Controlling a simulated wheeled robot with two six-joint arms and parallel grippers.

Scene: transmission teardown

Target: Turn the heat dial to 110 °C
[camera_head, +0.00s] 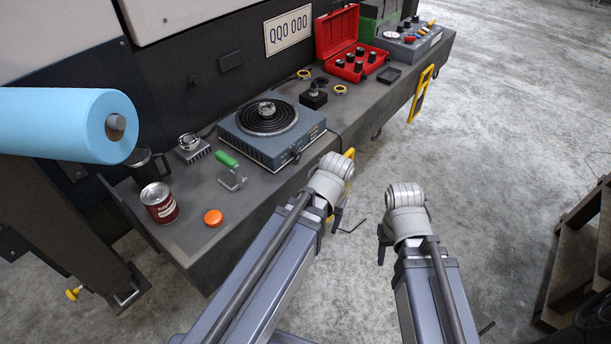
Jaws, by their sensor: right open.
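The blue-grey hot plate (300,142) stands on the dark bench, with a coiled round top and a metal ring part (265,109) on it. A small dark dial (297,156) seems to be on its front face; its setting is too small to read. My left gripper (335,217) is in front of the bench, right of and below the hot plate, mostly hidden by its own arm; its jaws cannot be made out. My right gripper (382,245) is open over the floor, farther right, clear of the bench. Neither appears to touch the hot plate.
An orange cap (213,217), a red can (159,203), a green-handled clamp (229,165) and a dark mug (147,166) lie left on the bench (265,198). A red case (337,32) stands at the back right.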

